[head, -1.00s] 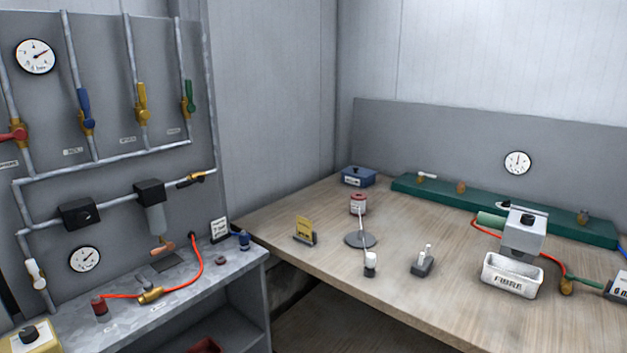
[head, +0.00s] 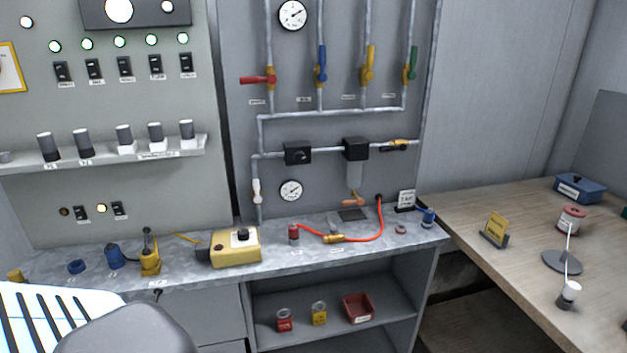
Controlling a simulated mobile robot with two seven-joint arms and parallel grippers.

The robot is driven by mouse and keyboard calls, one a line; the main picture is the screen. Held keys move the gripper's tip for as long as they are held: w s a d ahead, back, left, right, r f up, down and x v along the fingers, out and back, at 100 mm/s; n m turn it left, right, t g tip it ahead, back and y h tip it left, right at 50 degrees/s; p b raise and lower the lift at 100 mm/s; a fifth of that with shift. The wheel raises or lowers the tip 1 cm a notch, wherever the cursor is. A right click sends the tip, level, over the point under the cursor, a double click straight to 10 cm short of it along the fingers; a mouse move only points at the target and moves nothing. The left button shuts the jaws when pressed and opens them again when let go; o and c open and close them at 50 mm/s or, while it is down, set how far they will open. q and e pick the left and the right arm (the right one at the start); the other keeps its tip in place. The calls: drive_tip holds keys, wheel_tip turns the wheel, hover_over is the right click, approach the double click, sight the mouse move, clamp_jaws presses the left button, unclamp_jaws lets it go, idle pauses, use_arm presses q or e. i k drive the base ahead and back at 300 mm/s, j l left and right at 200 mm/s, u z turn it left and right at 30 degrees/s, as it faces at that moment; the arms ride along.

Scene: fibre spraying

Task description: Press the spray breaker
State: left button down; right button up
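A grey-green electrical panel (head: 100,190) fills the left of the head view. It carries a row of several black breaker switches; one is the middle switch (head: 124,66), and the rightmost switch (head: 186,64) is beside the panel's right edge. Each has a small label below, too small to read, so I cannot tell which is the spray breaker. Round lamps above them, such as the rightmost lamp (head: 183,38), look white with green rims. Two more small black switches sit lower, including the right one (head: 118,210). Neither gripper is in view.
A shelf of grey-topped cylinders (head: 124,137) sticks out below the switches. A metal bench (head: 290,262) beneath holds a yellow box (head: 236,248) and fittings. A pipe board (head: 345,130) with coloured valves stands right, then a wooden table (head: 480,265).

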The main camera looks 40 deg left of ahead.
sight(60, 69)
drive_tip(key=u, duration=1.85)
